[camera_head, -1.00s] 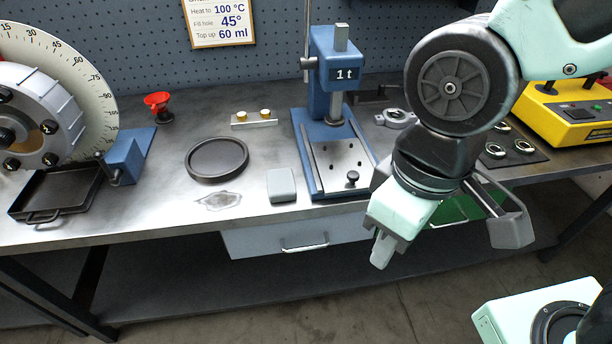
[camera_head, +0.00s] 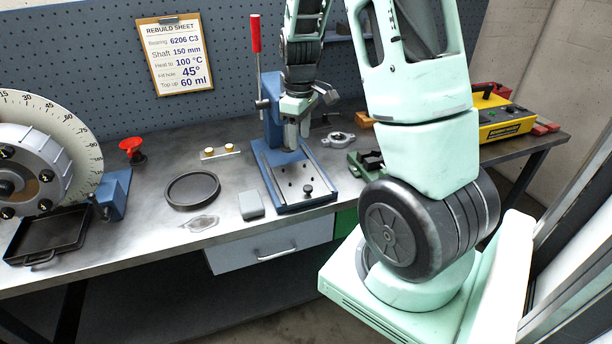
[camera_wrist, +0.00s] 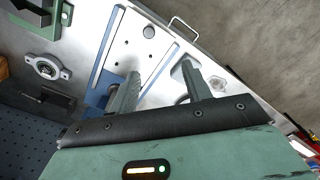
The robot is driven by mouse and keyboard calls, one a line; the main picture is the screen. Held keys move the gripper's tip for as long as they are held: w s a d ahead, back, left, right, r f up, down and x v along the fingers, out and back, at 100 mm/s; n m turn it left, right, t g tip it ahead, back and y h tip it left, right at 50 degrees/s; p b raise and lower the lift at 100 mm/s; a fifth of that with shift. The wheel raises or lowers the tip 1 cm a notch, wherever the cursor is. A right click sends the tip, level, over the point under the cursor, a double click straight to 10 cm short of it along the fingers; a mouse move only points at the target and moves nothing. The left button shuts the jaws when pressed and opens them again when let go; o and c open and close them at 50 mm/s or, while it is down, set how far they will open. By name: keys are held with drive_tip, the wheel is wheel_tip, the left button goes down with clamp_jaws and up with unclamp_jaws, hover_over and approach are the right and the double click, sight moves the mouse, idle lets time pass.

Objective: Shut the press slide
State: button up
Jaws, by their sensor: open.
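The blue press (camera_head: 272,125) stands on the bench, with a red-handled lever (camera_head: 256,35) rising at its left. Its slide is a pale plate (camera_head: 287,176) with small holes, lying between the rails of the blue base, and a black knob (camera_head: 308,189) stands near its front edge. The slide plate also shows in the wrist view (camera_wrist: 130,48). My gripper (camera_head: 297,145) points down at the press, over the rear part of the slide, and partly hides the ram. In the wrist view my gripper (camera_wrist: 160,88) has its fingers apart with nothing held between them.
A grey block (camera_head: 250,205) and a round black tray (camera_head: 192,189) lie left of the press. A ring-shaped bearing part (camera_head: 341,138) and a green fixture (camera_head: 366,164) are to its right. A drawer (camera_head: 270,250) hangs below the bench front.

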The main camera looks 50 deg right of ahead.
sight(308, 187)
drive_tip(key=f+p, duration=0.1)
drive_tip(key=f, duration=0.4)
drive_tip(key=d+f+p, duration=0.1)
drive_tip(key=f, duration=0.5)
drive_tip(key=d+f+p, duration=0.1)
drive_tip(key=f, duration=0.5)
drive_tip(key=shift+s+d+f+p, duration=0.2)
drive_tip(key=shift+s+f+p, duration=0.05)
drive_tip(key=shift+s+p, duration=0.1)
